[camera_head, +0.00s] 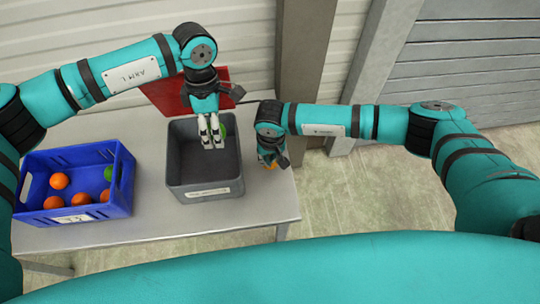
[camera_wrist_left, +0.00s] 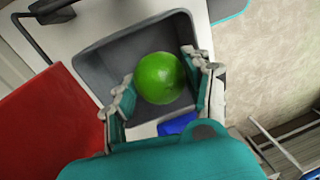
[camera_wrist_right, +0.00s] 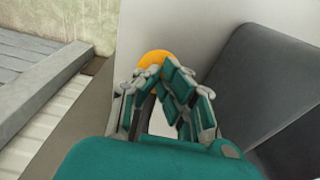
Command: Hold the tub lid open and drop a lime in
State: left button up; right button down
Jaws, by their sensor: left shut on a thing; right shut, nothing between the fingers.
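The grey tub (camera_head: 203,187) stands on the table with its red lid (camera_head: 160,96) up at its back; the lid also shows in the left wrist view (camera_wrist_left: 45,120). My left gripper (camera_head: 211,143) is shut on a green lime (camera_wrist_left: 160,78), held over the tub opening; in the head view the fingers partly hide the lime (camera_head: 223,132). My right gripper (camera_head: 274,160) is shut and empty beside the tub's right side. An orange-yellow rounded piece (camera_wrist_right: 155,60) shows just beyond its fingertips, partly hidden; I cannot tell whether they touch it.
A blue crate (camera_head: 85,213) with several oranges (camera_head: 59,181) and a green fruit (camera_head: 108,173) stands left of the tub. A wall and a post (camera_head: 303,60) stand behind.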

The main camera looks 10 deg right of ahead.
pick_arm(q)
notch_tip(320, 180, down, 13)
dwell(0.7)
jog(key=o, duration=1.4)
jog(key=shift+s, duration=0.1)
jog(key=shift+o, duration=0.4)
jog(key=shift+o, duration=1.2)
notch_tip(320, 180, up, 14)
jog(key=shift+f, duration=0.1)
jog(key=s+r, duration=0.1)
jog(key=s, duration=1.6)
jog(key=shift+r, duration=0.35)
